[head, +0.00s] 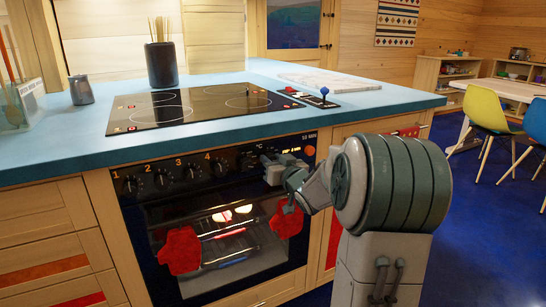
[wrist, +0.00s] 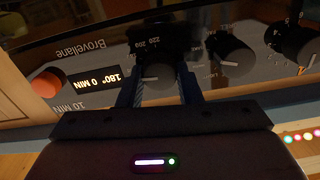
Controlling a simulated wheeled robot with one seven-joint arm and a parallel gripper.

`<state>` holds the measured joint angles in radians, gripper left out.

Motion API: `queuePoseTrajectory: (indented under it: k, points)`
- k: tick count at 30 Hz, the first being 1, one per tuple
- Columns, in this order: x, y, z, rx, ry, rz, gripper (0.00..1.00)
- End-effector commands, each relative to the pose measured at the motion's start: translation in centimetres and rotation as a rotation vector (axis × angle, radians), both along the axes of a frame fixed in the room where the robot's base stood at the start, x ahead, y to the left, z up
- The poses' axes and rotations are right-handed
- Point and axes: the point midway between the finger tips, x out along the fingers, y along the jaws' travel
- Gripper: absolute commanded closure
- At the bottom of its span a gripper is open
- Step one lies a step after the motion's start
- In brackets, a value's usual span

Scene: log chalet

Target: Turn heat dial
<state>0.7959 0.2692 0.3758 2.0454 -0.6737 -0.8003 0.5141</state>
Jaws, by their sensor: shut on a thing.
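The heat dial (wrist: 157,76) is a dark round knob on the oven's control panel, with temperature numbers beside it. In the wrist view it sits between the two fingers of my gripper (wrist: 159,88), which is shut on it. In the head view my gripper (head: 270,167) reaches the panel between the knob marked 4 and the display, covering much of the dial. The oven (head: 215,255) has a black front with a lit interior. Its display (wrist: 97,80) reads 180° 0 MIN, upside down in the wrist view. The dial's exact pointer angle is hard to read.
Knobs marked 1 to 4 (head: 162,181) line the panel to the left; an orange button (head: 310,151) is at its right end. Red mitts (head: 180,250) hang on the oven door. The blue countertop (head: 60,150) edge overhangs the panel. Open floor (head: 490,220) lies to the right.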

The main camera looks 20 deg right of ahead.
Motion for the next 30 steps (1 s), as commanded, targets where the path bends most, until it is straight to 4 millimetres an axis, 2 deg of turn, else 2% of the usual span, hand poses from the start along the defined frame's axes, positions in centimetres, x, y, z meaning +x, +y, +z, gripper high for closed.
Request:
queuePoseTrajectory:
  k: [6, 21, 30]
  points:
    - [0.0, -0.03, 0.52, 0.177, 0.011, 0.001, 0.91]
    - [-0.02, -0.2, 0.23, 0.636, 0.027, -0.001, 0.91]
    - [-0.04, -0.25, 0.0, 0.832, 0.032, -0.001, 0.91]
